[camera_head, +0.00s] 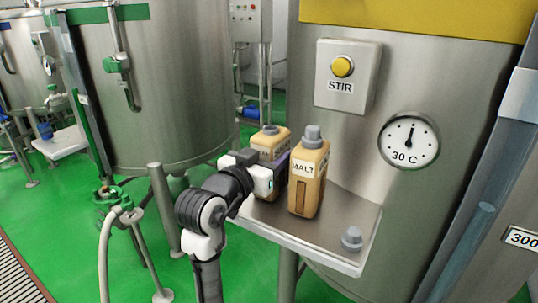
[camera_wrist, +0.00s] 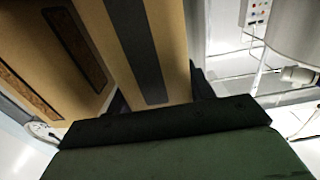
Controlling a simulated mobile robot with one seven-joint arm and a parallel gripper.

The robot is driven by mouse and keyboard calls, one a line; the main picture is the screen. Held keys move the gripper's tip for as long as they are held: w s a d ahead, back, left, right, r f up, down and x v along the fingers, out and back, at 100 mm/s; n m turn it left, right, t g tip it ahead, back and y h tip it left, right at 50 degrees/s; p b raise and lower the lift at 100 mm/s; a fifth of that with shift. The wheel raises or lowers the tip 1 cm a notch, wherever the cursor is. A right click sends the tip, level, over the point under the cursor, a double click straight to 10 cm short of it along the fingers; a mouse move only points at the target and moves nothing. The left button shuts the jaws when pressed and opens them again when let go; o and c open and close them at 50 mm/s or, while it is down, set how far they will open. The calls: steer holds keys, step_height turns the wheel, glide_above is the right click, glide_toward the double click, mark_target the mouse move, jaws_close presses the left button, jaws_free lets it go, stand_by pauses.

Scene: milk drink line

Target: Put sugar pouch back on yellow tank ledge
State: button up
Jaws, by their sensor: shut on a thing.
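The yellow-banded steel tank (camera_head: 420,15) has a metal ledge (camera_head: 325,250) at its front. A tan bottle (camera_head: 306,187) labelled MALT, with a grey cap, stands upright on the ledge. It also shows at the left of the wrist view (camera_wrist: 40,70). My gripper (camera_head: 272,175) is just left of it, shut on a second tan container (camera_head: 270,140) with a grey cap. In the wrist view this held container (camera_wrist: 165,50) shows a dark stripe. Its label is mostly hidden, and I cannot tell whether its base touches the ledge. I see nothing readable as sugar.
A grey knob-like piece (camera_head: 351,238) sits at the ledge's front right corner, with bare ledge around it. A STIR button box (camera_head: 345,75) and a dial (camera_head: 409,140) are on the tank wall above. Another steel tank (camera_head: 155,90) stands to the left.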

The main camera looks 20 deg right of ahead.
steer(key=shift+f, duration=0.1)
steer(key=o, duration=1.4)
steer(key=b+v, duration=0.2)
steer(key=v, duration=1)
